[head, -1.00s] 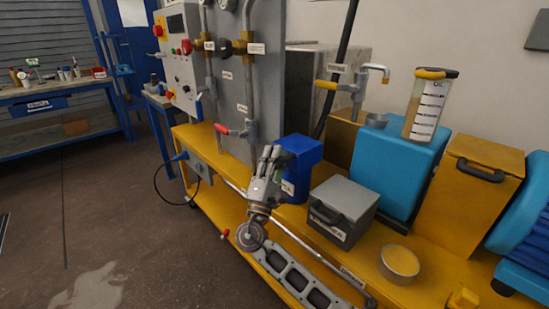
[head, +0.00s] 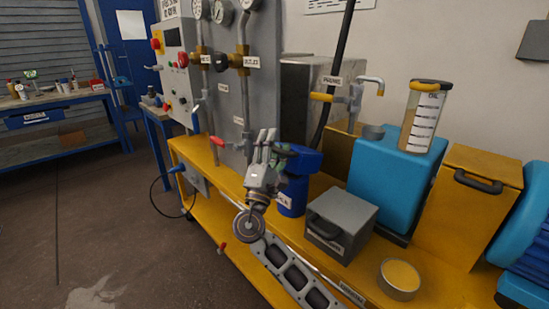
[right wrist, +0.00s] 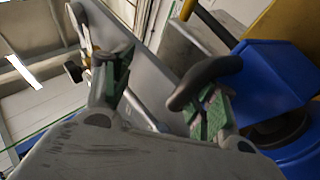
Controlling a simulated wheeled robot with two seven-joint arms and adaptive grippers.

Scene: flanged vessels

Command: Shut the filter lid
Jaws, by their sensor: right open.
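The blue filter (head: 292,196), a short vessel with a white label, stands on the yellow bench in the head view. Its blue upper part (head: 307,160), which looks like the raised lid, is partly hidden behind my right gripper (head: 266,139). In the right wrist view, a blue plate (right wrist: 270,72) stands above a blue rim with a dark round opening (right wrist: 275,130). My right gripper (right wrist: 165,100) is open, its green-padded fingers apart. A curved black handle (right wrist: 205,80) shows at the right finger; I cannot tell whether they touch. My left gripper is not in view.
A grey box (head: 342,222) with a handle stands just right of the filter. A tin (head: 399,280) stands in front. A grey panel with pipes and a red-handled valve (head: 217,141) rises behind my right gripper. A blue block (head: 395,180) stands farther right.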

